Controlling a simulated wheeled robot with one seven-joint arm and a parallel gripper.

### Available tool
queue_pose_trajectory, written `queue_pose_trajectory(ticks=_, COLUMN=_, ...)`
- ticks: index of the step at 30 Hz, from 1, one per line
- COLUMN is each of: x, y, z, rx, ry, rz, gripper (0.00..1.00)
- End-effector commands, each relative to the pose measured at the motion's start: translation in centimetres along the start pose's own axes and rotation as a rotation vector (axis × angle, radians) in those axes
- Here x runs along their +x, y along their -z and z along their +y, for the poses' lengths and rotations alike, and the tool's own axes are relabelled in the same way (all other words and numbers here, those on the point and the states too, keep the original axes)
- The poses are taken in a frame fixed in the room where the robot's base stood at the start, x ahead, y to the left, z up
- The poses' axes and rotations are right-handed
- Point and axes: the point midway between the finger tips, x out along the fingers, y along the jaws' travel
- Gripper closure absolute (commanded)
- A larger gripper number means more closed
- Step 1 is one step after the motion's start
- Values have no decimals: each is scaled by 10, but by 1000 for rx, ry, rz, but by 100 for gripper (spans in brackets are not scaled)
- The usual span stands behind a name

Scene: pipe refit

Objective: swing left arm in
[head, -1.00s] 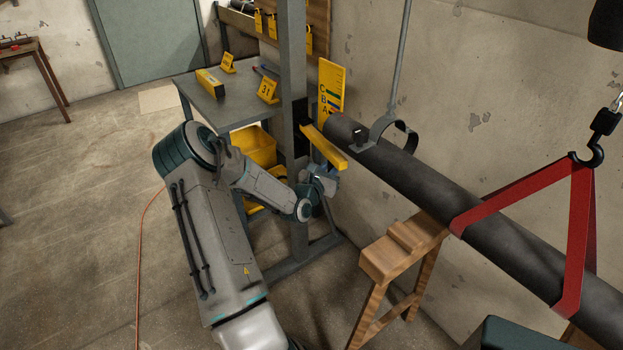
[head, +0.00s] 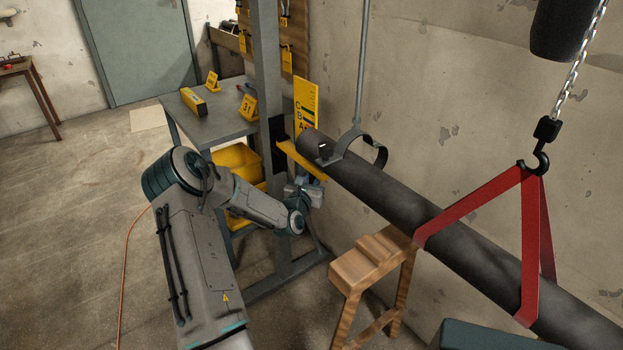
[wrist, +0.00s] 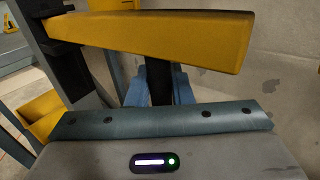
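In the wrist view the bar (wrist: 165,32) crosses the top of the picture. A dark upright handle (wrist: 160,88) hangs below it. My gripper (wrist: 161,98) has its blue fingers on both sides of this handle and appears closed on it. In the head view my gripper (head: 303,194) is just under the bar, small and partly hidden by my wrist.
The dark pipe (head: 390,195) runs right, with a hanging ring (head: 378,150), a wooden trestle (head: 372,265) and a red sling (head: 480,205) on a hook. A grey table (head: 215,118) and yellow bin (head: 238,160) stand behind my arm.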

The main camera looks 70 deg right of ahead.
Motion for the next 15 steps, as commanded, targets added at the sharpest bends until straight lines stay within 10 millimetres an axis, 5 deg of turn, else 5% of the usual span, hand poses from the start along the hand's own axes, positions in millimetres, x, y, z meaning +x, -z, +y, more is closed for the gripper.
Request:
queue_pose_trajectory(ticks=2, x=1, y=0, z=-6, rx=-2, ry=11, rz=1, gripper=61)
queue_pose_trajectory(ticks=15, x=-5, y=-1, z=3, rx=0, ry=-3, rz=-1, gripper=61)
